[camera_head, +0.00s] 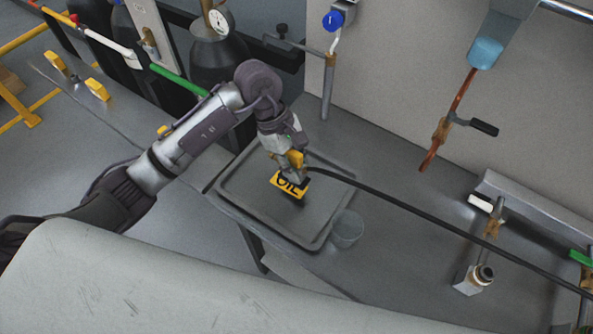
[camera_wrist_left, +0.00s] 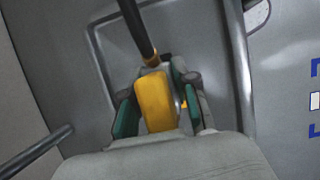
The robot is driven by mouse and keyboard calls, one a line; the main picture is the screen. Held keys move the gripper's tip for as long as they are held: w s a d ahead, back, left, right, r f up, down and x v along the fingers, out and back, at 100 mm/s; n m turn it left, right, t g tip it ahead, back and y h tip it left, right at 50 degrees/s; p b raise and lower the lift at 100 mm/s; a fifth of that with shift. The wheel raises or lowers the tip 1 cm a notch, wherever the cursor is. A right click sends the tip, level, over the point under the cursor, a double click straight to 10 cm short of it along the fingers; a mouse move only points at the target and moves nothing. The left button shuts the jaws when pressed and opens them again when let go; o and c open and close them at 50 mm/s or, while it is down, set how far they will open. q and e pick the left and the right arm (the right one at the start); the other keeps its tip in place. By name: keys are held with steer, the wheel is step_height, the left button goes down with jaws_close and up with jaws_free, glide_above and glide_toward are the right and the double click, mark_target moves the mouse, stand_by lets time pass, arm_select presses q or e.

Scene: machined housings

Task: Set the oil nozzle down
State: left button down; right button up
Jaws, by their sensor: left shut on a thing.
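The oil nozzle (camera_head: 289,183) is yellow with a black OIL label, and a black hose runs from it to the right. My left gripper (camera_head: 297,176) is shut on it over the dark grey tray (camera_head: 252,200). In the left wrist view the yellow nozzle body (camera_wrist_left: 156,101) sits between the green pads of my left gripper (camera_wrist_left: 158,108), with the hose leading away at the top. I cannot tell whether the nozzle touches the tray floor. My right gripper is not in view.
A clear glass cup (camera_head: 347,229) stands at the tray's right corner. A small metal housing (camera_head: 473,278) stands on the bench at right. The black hose (camera_head: 425,216) crosses above the bench. A copper pipe (camera_head: 452,122) hangs at upper right. The tray surface around the nozzle is bare.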

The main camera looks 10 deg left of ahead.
arm_select(q)
step_height(320, 180, down, 3)
steer(key=shift+f+p, duration=0.15)
steer(key=shift+p, duration=0.45)
steer(key=shift+f, duration=0.45)
steer(key=c, duration=0.9)
jaws_free()
steer(key=shift+r, duration=0.1)
